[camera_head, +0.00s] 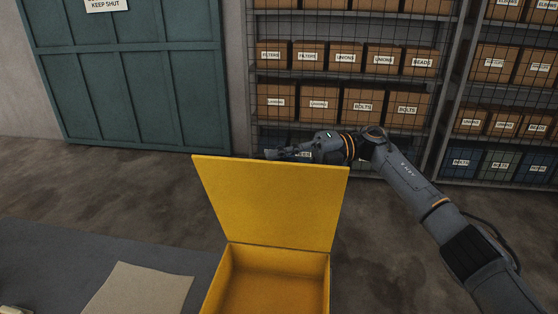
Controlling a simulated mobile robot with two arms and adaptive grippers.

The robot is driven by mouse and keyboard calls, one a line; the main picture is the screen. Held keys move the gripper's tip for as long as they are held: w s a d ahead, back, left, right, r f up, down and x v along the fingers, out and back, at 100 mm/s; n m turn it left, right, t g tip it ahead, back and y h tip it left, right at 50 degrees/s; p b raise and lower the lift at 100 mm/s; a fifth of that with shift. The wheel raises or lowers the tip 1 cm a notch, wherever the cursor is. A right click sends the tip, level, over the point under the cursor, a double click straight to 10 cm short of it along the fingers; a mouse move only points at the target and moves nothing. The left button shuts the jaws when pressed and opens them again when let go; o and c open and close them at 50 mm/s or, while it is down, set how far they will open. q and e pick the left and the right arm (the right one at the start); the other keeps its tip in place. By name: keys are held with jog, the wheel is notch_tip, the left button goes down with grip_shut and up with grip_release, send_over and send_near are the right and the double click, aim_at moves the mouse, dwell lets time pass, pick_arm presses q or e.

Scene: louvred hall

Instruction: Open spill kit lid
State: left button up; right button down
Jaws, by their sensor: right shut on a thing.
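The yellow spill kit box (322,284) stands at the bottom centre, its front cut off by the picture's lower edge. Its yellow lid (272,200) is raised on the back edge and leans back, wide open. The visible inside of the box is bare. My right gripper (272,154) is at the lid's top edge, its arm reaching in from the right behind the lid. It is shut on the lid, though the lid hides part of the grip. My left gripper is not in view.
Meshed shelves (345,90) with labelled cartons stand behind my right arm. A teal double door (135,80) is at the back left. A beige sheet (140,290) lies on a dark grey surface (50,265) left of the box.

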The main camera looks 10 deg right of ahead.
jog(key=c, duration=1.4)
grip_release()
jog(key=shift+d, duration=0.1)
jog(key=d, duration=1.2)
jog(key=shift+r, duration=0.3)
jog(key=shift+c, duration=0.2)
